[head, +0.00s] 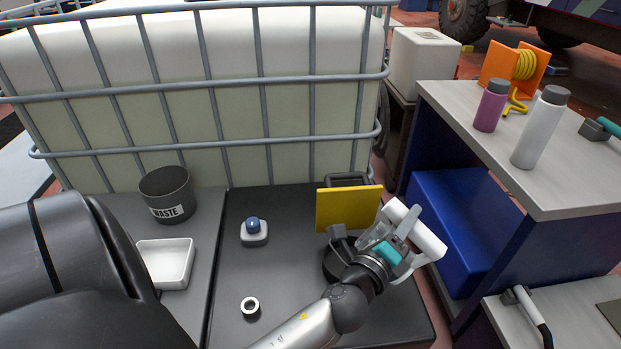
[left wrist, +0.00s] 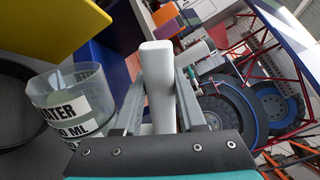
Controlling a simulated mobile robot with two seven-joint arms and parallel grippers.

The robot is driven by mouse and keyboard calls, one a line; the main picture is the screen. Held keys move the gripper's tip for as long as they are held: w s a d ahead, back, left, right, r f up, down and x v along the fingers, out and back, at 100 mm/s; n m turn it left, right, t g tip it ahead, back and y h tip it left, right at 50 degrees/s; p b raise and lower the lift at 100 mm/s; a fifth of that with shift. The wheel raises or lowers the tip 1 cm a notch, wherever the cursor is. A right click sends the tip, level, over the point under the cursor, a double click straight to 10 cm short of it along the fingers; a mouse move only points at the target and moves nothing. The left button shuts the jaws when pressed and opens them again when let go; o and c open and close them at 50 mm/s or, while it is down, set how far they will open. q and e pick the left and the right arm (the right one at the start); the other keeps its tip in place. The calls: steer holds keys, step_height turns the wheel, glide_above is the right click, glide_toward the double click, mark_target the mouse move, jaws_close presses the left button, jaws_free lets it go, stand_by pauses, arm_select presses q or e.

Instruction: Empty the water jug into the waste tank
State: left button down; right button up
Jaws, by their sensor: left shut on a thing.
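The clear water jug (left wrist: 75,100), with a black-on-white "WATER" label, shows in the left wrist view, left of my fingers. Its thick white handle (left wrist: 157,80) stands between the two fingers. My left gripper (head: 404,238) is shut on this handle in the head view, above the right part of the dark worktop; the white handle (head: 427,238) leans there. Most of the jug body is hidden in the head view, and I cannot tell its exact tilt or water level. The waste tank (head: 168,195), a dark open round bin marked "WASTE", stands at left, well apart from the jug. My right gripper is not in view.
A yellow panel (head: 348,208) and a black round pan (head: 333,262) are close beside my gripper. A white tray (head: 166,262), a blue-knobbed white item (head: 254,232) and a small ring (head: 250,307) lie around the worktop. A large caged tank (head: 200,90) blocks the back.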

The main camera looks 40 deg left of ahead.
mark_target(385, 209)
arm_select(q)
steer(key=shift+a, duration=0.2)
stand_by(0.4)
steer(key=shift+a+n, duration=0.4)
steer(key=shift+n, duration=0.1)
steer(key=shift+a, duration=0.15)
stand_by(1.2)
steer(key=shift+s+a+n, duration=0.15)
steer(key=shift+a+n, duration=0.35)
steer(key=shift+n, duration=0.1)
stand_by(0.4)
steer(key=shift+a+r, duration=0.15)
steer(key=shift+a, duration=0.05)
stand_by(0.8)
steer(key=shift+s+a+r+n, duration=0.1)
steer(key=shift+a+r+n, duration=0.1)
steer(key=shift+a+n, duration=0.4)
stand_by(1.2)
